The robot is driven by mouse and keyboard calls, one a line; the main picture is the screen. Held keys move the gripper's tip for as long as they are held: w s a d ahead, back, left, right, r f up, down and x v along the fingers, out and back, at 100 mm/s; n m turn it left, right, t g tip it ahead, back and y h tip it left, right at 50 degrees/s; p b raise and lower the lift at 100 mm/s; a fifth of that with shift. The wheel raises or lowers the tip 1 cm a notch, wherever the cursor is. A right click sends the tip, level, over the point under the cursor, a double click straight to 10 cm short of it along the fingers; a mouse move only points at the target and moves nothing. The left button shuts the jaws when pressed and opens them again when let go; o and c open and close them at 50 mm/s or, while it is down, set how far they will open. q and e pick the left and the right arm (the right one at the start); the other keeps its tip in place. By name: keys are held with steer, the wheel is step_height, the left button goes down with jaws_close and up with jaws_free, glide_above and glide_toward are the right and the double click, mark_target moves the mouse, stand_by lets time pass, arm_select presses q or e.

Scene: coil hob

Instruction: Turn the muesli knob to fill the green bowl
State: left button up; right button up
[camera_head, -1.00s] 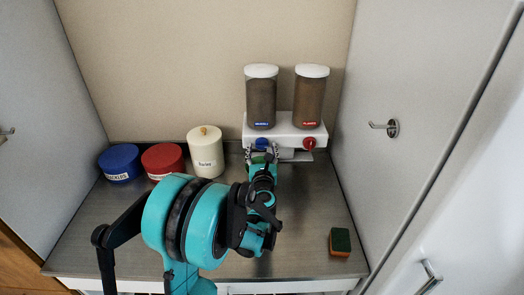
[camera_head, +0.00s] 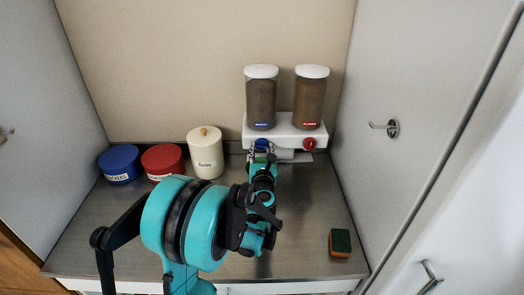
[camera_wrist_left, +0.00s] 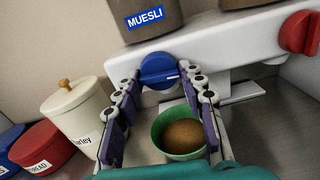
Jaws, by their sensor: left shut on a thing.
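The blue muesli knob (camera_wrist_left: 158,70) is on the white dispenser front, below the MUESLI label. My left gripper (camera_wrist_left: 160,82) has one finger on each side of the knob and is shut on it. In the head view the left gripper (camera_head: 262,152) reaches the dispenser from the front and partly hides the knob. The green bowl (camera_wrist_left: 158,125) sits below the knob, seen between my fingers, with a brown heap inside. The muesli container (camera_head: 261,100) holds brown contents under a white lid. My right gripper is not in view.
A red knob (camera_head: 309,144) sits right of the blue one, below the second container (camera_head: 309,100). A cream barley jar (camera_head: 205,155), a red tin (camera_head: 163,160) and a blue tin (camera_head: 120,163) stand left. A sponge (camera_head: 340,242) lies at the front right.

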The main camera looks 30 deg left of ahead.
arm_select(q)
steer(key=m+b, duration=0.1)
steer(key=m, duration=0.7)
steer(key=shift+m, duration=0.3)
steer(key=m+b, duration=0.1)
steer(key=m, duration=0.3)
steer(key=shift+a+r+m, duration=0.1)
steer(key=shift+m, duration=2.1)
steer(key=o, duration=1.1)
steer(key=shift+o, duration=0.2)
